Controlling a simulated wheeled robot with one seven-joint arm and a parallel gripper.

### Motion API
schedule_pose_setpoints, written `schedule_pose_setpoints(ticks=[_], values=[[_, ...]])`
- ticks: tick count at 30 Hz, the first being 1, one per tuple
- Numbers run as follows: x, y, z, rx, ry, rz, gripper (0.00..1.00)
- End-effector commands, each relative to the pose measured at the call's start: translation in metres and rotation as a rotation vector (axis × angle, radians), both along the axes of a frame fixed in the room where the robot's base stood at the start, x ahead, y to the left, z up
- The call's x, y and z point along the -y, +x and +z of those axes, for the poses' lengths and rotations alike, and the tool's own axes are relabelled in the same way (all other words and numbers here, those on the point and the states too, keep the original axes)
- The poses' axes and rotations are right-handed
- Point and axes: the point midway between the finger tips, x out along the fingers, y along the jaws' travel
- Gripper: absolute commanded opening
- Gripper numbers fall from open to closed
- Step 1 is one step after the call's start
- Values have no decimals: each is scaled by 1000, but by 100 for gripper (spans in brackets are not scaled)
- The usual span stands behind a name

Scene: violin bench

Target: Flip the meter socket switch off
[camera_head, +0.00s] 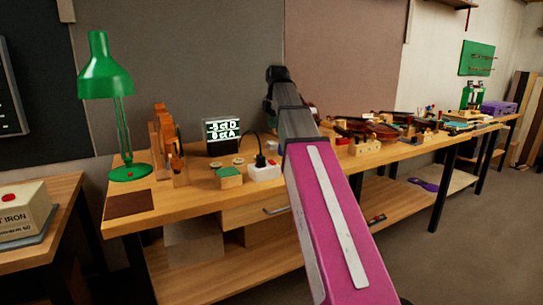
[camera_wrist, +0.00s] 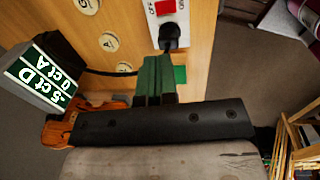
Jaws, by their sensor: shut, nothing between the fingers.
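The meter socket (camera_head: 264,170) is a small white box on the bench, with a black plug and cord in it. It also shows at the top edge of the wrist view (camera_wrist: 155,38), with a red switch (camera_wrist: 167,6) beside OFF and ON lettering. I cannot tell which way the switch is tilted. The lit meter (camera_head: 222,135) reads "-5 ct D, 0 ct A"; it also shows in the wrist view (camera_wrist: 40,78). My gripper (camera_wrist: 157,58) is shut and empty, its fingertips just below the plug in the wrist picture. My fingers are not discernible in the head view.
A green lamp (camera_head: 128,172) and a wooden scroll piece (camera_head: 168,142) stand left of the meter. A green-topped block (camera_head: 229,177) sits left of the socket. Violins (camera_head: 368,129) and small tools lie along the bench to the right. The black cord (camera_wrist: 100,72) crosses the wrist view.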

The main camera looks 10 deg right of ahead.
Motion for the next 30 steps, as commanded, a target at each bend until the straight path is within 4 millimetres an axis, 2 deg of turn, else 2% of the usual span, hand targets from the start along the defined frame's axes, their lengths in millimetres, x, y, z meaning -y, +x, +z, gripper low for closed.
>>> schedule_pose_setpoints(ticks=[5, 8, 24, 30], values=[[0, 0, -3, 0, 0, -1, 0], [0, 1, -11, -1, 0, -1, 0], [-4, 11, -98, -1, 0, -2, 0], [-5, 14, -124, -1, 0, -2, 0]])
